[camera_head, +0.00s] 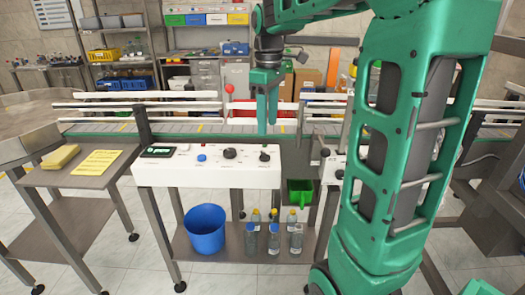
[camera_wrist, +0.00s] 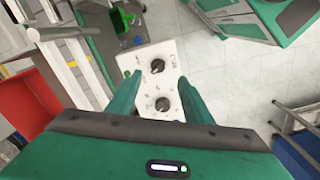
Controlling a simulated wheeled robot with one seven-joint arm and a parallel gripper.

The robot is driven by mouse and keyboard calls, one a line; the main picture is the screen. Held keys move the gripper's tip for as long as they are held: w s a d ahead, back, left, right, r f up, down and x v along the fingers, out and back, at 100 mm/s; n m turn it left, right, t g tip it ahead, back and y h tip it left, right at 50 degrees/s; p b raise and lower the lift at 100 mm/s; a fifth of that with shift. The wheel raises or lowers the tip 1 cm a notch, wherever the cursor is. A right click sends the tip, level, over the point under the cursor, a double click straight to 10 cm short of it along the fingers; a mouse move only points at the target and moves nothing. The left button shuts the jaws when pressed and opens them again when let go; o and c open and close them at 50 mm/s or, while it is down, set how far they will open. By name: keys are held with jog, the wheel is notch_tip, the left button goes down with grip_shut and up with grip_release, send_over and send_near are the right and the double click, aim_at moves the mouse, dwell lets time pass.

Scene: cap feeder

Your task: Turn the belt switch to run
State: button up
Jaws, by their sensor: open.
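The white control panel (camera_head: 210,172) stands at the front of the conveyor. It carries a larger black knob (camera_head: 230,153) and, right of it, a smaller black knob (camera_head: 265,156). In the wrist view two black knobs show on the panel, an upper one (camera_wrist: 157,66) and a lower one (camera_wrist: 163,104). The labels are too small to read, so I cannot tell which is the belt switch. My gripper (camera_head: 267,127) is open, empty and pointing down above the panel's right part. In the wrist view its fingers (camera_wrist: 157,85) stand apart on either side of the panel.
A blue button (camera_head: 201,157) and a dark display (camera_head: 158,151) are left of the knobs. Guard rails and the belt (camera_head: 185,129) run behind. A blue bucket (camera_head: 205,229) and several small bottles (camera_head: 273,238) stand on the shelf below. A side table (camera_head: 60,178) is at left.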

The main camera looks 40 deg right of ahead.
aim_at(265, 153)
jog(key=shift+n, duration=0.3)
jog(key=f, duration=0.7)
jog(key=w+f, duration=0.1)
jog(key=f, duration=0.2)
jog(key=shift+f, duration=0.3)
jog(key=c, duration=1.1)
jog(key=shift+o, duration=0.2)
